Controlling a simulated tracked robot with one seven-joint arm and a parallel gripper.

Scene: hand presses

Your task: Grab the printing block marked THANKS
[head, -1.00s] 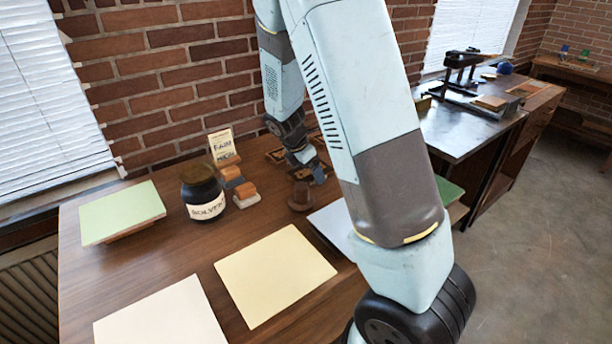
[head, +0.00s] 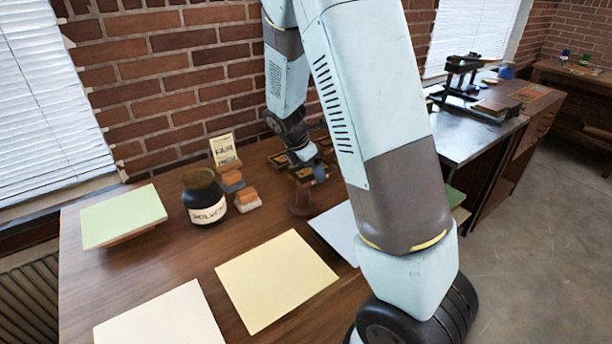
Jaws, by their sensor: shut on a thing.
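My gripper (head: 312,168) is at the back of the wooden table, small and partly hidden by my own arm. It is shut on a small brown block (head: 302,175), just above a round brown object (head: 301,203). The lettering on the block cannot be read, so I cannot tell from this view whether it says THANKS. A dark wooden tray or frame (head: 279,160) lies behind the gripper by the brick wall, and its contents are too small to read.
A dark solvent jar (head: 203,190), two orange-topped blocks (head: 246,196) and a small sign card (head: 224,150) stand left of the gripper. A hand press (head: 470,75) stands on the right bench.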

